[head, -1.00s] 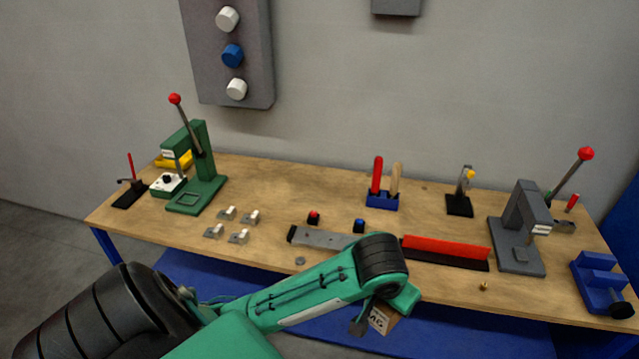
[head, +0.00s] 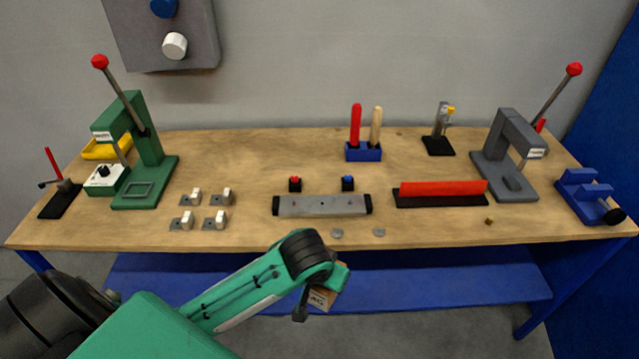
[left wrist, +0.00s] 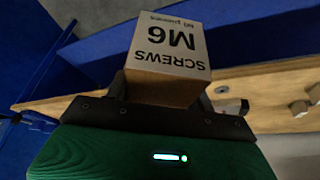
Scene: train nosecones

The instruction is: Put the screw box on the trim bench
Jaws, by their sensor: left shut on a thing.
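The screw box (left wrist: 170,50) is a small brown carton with a pale printed face reading "SCREWS M6". My left gripper (left wrist: 165,98) is shut on it in the left wrist view. The trim bench (head: 420,222) has a wooden top and a blue frame. My right gripper is not in view.
Several small metal clips (head: 200,210), a grey bar fixture (head: 322,205) and a red-edged strip (head: 440,189) stand on the bench. A green press (head: 140,155) is at left, a grey press (head: 508,155) at right. Bare wood shows around them. A blue shelf (head: 440,287) lies below.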

